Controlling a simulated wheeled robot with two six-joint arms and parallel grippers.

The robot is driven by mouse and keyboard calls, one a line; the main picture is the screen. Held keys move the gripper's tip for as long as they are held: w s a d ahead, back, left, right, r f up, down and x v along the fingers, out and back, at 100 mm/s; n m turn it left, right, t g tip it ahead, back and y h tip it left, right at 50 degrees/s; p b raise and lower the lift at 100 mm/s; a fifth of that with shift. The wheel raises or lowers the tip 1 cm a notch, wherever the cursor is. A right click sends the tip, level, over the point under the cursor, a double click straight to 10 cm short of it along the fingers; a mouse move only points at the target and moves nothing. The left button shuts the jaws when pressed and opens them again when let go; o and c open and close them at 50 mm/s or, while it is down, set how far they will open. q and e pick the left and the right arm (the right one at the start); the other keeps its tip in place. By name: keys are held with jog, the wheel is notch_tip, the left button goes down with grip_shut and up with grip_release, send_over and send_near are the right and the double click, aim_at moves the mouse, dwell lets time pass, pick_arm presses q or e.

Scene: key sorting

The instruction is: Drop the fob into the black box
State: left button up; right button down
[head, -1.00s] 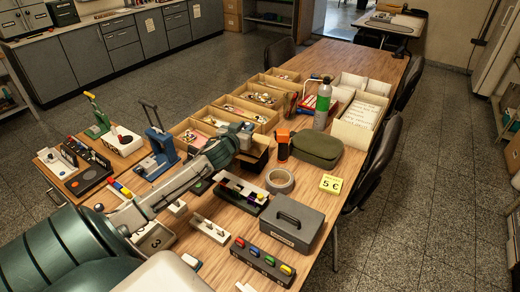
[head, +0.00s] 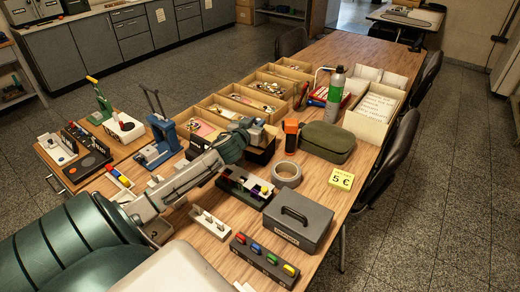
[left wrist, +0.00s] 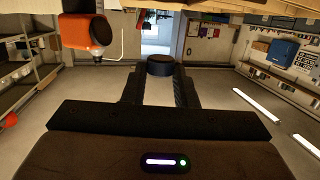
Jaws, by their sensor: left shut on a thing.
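My left gripper (head: 256,128) reaches across the table from the left. It hangs at a dark open-topped box (head: 262,154), the black box, whose rear part it partly covers. In the left wrist view the two dark fingers (left wrist: 160,88) are closed on a small round black piece, the fob (left wrist: 160,66), held at their tips. The fob cannot be made out in the head view. How high it is above the box cannot be told. My right gripper is not in view.
Cardboard bins (head: 243,102) with small items stand behind the gripper. An orange-and-black tool (head: 291,136), a green pouch (head: 327,142) and a tape roll (head: 287,174) are to the right.

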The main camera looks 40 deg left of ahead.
pick_arm(q)
jog(key=shift+f, duration=0.2)
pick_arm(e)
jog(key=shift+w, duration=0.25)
pick_arm(q)
jog(key=o, duration=1)
jog(key=shift+s, duration=0.1)
jog(key=shift+s+d, duration=0.1)
jog(key=shift+s, duration=0.1)
jog(key=shift+b+v, duration=0.4)
jog(key=shift+v, duration=0.8)
jog(key=v, duration=0.7)
jog(key=shift+s, duration=0.4)
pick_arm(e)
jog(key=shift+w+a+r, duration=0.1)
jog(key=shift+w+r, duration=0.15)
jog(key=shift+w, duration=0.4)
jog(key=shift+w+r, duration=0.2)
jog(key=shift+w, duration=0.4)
